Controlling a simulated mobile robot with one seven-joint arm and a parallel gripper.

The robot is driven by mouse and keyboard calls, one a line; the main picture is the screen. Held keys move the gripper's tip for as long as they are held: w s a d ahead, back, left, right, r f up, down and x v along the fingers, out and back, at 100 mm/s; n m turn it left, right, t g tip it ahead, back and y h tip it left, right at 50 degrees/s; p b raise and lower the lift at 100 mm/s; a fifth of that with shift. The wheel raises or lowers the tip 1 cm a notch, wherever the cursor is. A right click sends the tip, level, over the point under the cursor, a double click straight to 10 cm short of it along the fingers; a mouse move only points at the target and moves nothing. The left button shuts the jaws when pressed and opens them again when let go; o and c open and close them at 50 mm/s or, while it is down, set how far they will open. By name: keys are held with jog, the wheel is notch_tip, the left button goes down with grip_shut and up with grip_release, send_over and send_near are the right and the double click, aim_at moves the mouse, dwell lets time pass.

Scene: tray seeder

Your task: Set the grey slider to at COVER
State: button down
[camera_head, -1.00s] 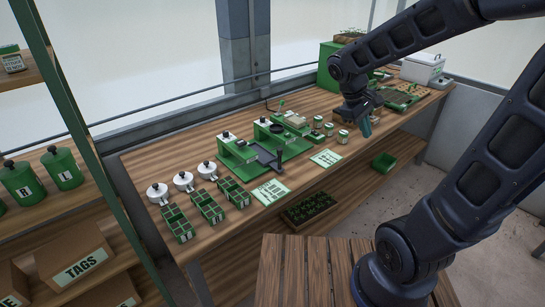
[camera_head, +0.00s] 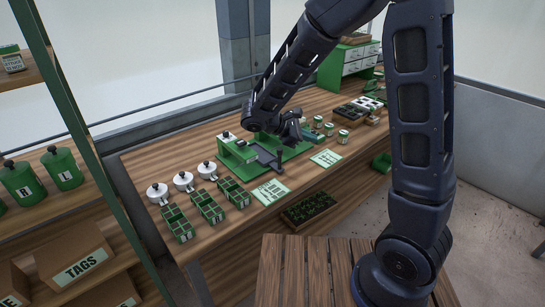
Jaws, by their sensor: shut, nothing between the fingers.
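The green tray seeder (camera_head: 292,152) sits on the wooden bench. A dark grey flat part (camera_head: 266,157) lies in its middle, in front of the left green stand (camera_head: 232,152). I cannot tell whether this part is the grey slider. No COVER mark is readable at this size. My gripper (camera_head: 301,127) is shut and empty, over the right half of the seeder. My forearm and gripper hide the right stand and much of the seeder's back. I cannot tell whether the fingers touch anything.
White lidded pots (camera_head: 183,181) and green divided trays (camera_head: 207,206) stand left of the seeder. Small tins (camera_head: 343,136) stand to its right. Printed cards (camera_head: 270,192) lie along the front edge. A green drawer cabinet (camera_head: 348,65) stands at the back right.

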aim_at(278, 152)
jog(key=s+a+f+n+t, duration=0.2)
jog(key=a+f+n+t, duration=0.1)
jog(key=a, duration=0.4)
jog(key=s+a+f+n+t, duration=0.2)
jog(key=a+f+n+t, duration=0.1)
jog(key=a, duration=0.4)
jog(key=s+a+f+n+t+y, duration=0.1)
jog(key=s+a+f+n+t, duration=0.1)
jog(key=a+f+n+t, duration=0.2)
jog(key=a+f, duration=0.2)
jog(key=a, duration=0.1)
jog(key=shift+n, duration=0.4)
jog(key=x, duration=1.4)
jog(key=shift+w+r, duration=0.1)
jog(key=shift+r, duration=0.05)
jog(key=s+d+r+x, duration=0.1)
jog(key=d+x, duration=0.1)
jog(key=x, duration=1.8)
jog(key=shift+s+d, duration=0.3)
jog(key=shift+r, duration=0.1)
